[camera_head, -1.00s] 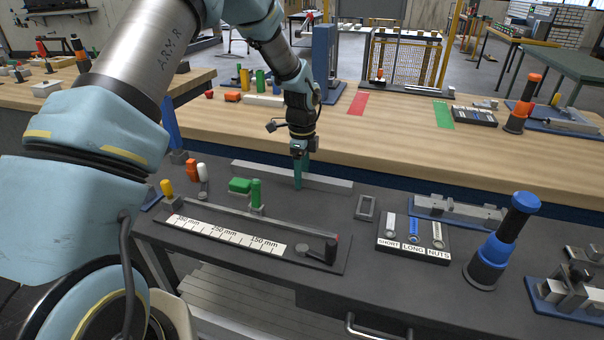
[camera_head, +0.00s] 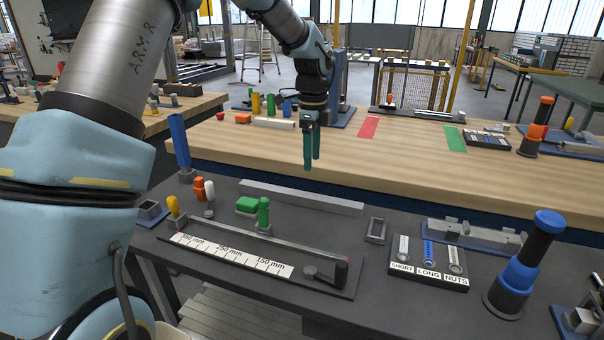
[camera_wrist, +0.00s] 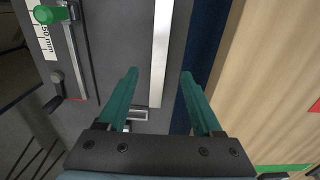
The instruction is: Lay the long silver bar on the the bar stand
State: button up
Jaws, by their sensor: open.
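The long silver bar (camera_head: 300,197) lies flat on the dark bench, behind the ruler fixture. It also shows in the wrist view (camera_wrist: 160,50), lying between the lines of my two fingers. My gripper (camera_head: 312,167) is open and empty, raised above the bench near the bar. Its two green fingers (camera_wrist: 158,73) stand apart in the wrist view. A blue base with metal blocks (camera_head: 475,238) stands to the right of the bar; I cannot tell for sure whether it is the bar stand.
A ruler fixture (camera_head: 228,252) with a thin rail lies in front of the bar. Green pieces (camera_head: 263,213) stand close to it. A small metal frame (camera_head: 376,230), a labelled parts tray (camera_head: 428,282) and a blue-black post (camera_head: 525,262) are to the right. A wooden bench (camera_head: 400,165) is behind.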

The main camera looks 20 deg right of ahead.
jog(key=a+n, duration=1.2)
jog(key=a, duration=0.9)
jog(key=s+a+n, duration=0.5)
jog(key=a+n, duration=0.1)
jog(key=a, duration=0.2)
jog(key=s+a+f+n+t, duration=0.1)
jog(key=s+a+n, duration=0.5)
jog(key=a+n, duration=0.1)
jog(key=shift+a+f+n+t, duration=0.15)
jog(key=shift+a+n+t, duration=0.15)
jog(key=shift+a, duration=0.05)
